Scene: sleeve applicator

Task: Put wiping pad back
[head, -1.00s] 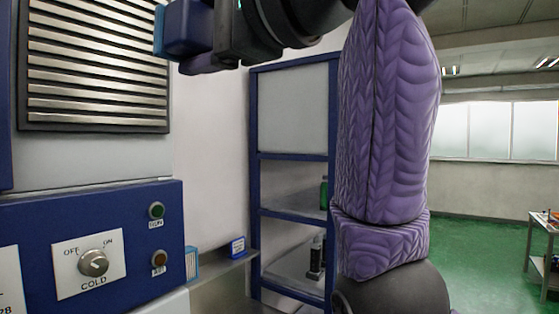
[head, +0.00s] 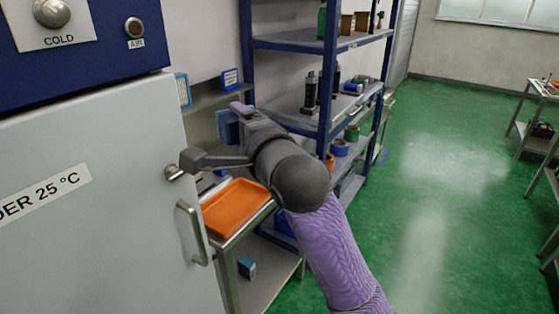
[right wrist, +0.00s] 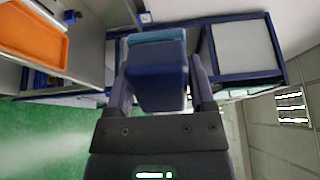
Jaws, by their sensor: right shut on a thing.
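My right gripper (head: 240,112) is shut on a dark blue block with a light blue face, which I take as the wiping pad (head: 227,127). The pad also shows in the right wrist view (right wrist: 157,82), between the two fingers of the right gripper (right wrist: 160,88). In the head view the pad is partly hidden by the gripper. It is held in the air, above and behind the orange tray (head: 236,207) in the picture. My left gripper is not in view.
The orange tray lies on a metal cart (head: 262,216); a small blue box (head: 246,267) is on its lower shelf. A grey cabinet (head: 100,215) with a handle stands at left. A blue rack (head: 290,44) with bottles and tape rolls stands behind. Green floor at right is open.

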